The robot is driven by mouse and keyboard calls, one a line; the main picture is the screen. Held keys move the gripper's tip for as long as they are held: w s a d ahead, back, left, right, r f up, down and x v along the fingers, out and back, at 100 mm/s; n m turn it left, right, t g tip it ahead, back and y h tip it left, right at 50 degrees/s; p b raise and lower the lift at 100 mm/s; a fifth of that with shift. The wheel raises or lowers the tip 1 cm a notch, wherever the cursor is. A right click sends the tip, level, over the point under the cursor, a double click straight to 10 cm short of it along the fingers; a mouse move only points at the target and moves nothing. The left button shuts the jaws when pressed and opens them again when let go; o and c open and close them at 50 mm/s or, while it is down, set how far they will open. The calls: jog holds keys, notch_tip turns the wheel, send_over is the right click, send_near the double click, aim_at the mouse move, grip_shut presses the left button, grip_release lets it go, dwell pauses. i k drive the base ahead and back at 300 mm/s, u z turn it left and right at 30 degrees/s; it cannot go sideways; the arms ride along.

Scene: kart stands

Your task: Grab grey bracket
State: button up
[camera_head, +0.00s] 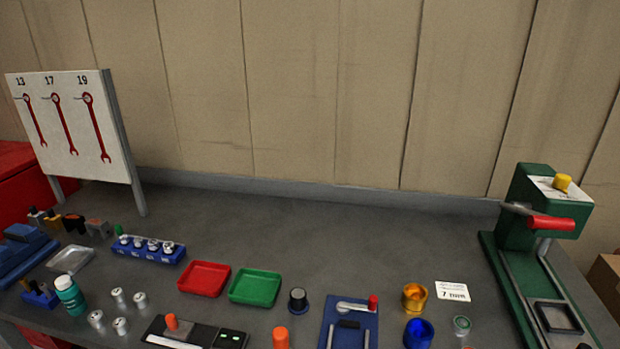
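I cannot tell for certain which piece is the grey bracket. A small grey block-like piece (98,228) stands at the left of the bench, at the end of a row of small parts below the wrench board. A grey lever-like metal part (354,307) lies on a blue plate (343,327) at the front middle, with a red knob (373,302) at its right end. My gripper is not in view.
The grey bench (330,225) is clear along the back. A red tray (204,279) and a green tray (255,288) lie mid-bench. A green press (530,225) stands right, a wrench board (70,125) left. A blue holder (148,249) and several small cylinders crowd the front left.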

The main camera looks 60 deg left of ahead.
aim_at(94, 225)
jog(key=u, duration=0.05)
jog(key=i, duration=0.4)
jog(key=u, duration=1.25)
jog(key=k, duration=0.1)
jog(key=u, duration=2.3)
jog(key=k, duration=0.9)
jog(key=z, duration=0.2)
jog(key=i, duration=0.9)
jog(key=u, duration=0.05)
